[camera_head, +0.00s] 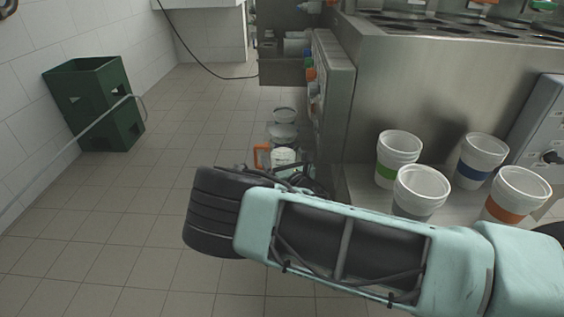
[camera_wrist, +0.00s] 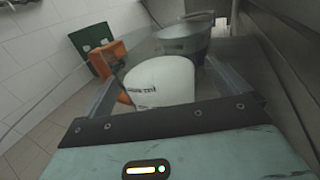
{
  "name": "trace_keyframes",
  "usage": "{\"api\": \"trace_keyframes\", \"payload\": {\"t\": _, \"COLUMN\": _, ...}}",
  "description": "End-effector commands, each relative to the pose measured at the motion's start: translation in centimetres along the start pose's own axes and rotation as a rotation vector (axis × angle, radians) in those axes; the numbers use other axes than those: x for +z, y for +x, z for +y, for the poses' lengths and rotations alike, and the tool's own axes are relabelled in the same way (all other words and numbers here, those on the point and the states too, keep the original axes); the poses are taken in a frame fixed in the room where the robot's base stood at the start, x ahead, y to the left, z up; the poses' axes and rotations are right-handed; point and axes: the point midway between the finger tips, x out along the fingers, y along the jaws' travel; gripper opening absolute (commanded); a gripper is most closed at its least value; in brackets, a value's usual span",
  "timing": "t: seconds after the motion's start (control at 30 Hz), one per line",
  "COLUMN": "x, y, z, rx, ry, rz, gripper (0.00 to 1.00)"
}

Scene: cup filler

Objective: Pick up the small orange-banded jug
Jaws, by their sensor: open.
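A white jug (camera_head: 284,157) with an orange handle (camera_head: 262,156) stands just past the end of my arm in the head view. In the wrist view the white jug (camera_wrist: 160,82) is straight ahead, with its orange handle (camera_wrist: 112,62) on the left. My gripper (camera_head: 296,180) is open and partly hidden by my wrist in the head view. In the wrist view its fingers (camera_wrist: 165,78) reach forward on either side of the jug. I cannot tell whether either finger touches it. The jug's lower part is hidden.
Grey-rimmed jugs (camera_head: 283,132) stand behind the white jug, beside a steel machine. White cups with green (camera_head: 398,150), grey, blue (camera_head: 482,155) and orange (camera_head: 520,187) bands stand on the right. A green crate (camera_head: 95,100) is by the left wall.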

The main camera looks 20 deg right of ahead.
Motion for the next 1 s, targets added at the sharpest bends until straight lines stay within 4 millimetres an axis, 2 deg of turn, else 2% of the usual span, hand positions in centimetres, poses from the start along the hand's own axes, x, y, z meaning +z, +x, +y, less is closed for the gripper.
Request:
{"api": "trace_keyframes", "payload": {"t": 0.1, "x": 0.0, "y": 0.8, "z": -0.1, "rx": -0.001, "ry": -0.001, "rz": -0.001, "gripper": 0.99}}
{"api": "trace_keyframes", "payload": {"t": 0.3, "x": 0.0, "y": 0.9, "z": 0.0, "rx": -0.001, "ry": -0.002, "rz": 0.000, "gripper": 0.99}}
{"api": "trace_keyframes", "payload": {"t": 0.33, "x": 0.0, "y": 0.9, "z": 0.0, "rx": -0.001, "ry": -0.001, "rz": 0.000, "gripper": 0.96}}
{"api": "trace_keyframes", "payload": {"t": 0.5, "x": 0.0, "y": 0.9, "z": 0.0, "rx": -0.001, "ry": -0.001, "rz": 0.000, "gripper": 0.49}}
{"api": "trace_keyframes", "payload": {"t": 0.53, "x": 0.0, "y": 0.8, "z": 0.0, "rx": -0.001, "ry": -0.001, "rz": 0.000, "gripper": 0.41}}
{"api": "trace_keyframes", "payload": {"t": 0.57, "x": 0.0, "y": 0.8, "z": 0.0, "rx": -0.001, "ry": -0.001, "rz": 0.000, "gripper": 0.37}}
{"api": "trace_keyframes", "payload": {"t": 0.83, "x": 0.3, "y": 0.9, "z": 0.0, "rx": 0.000, "ry": 0.000, "rz": -0.002, "gripper": 0.37}}
{"api": "trace_keyframes", "payload": {"t": 1.0, "x": 1.3, "y": 1.1, "z": 0.5, "rx": 0.003, "ry": 0.000, "rz": -0.004, "gripper": 0.37}}
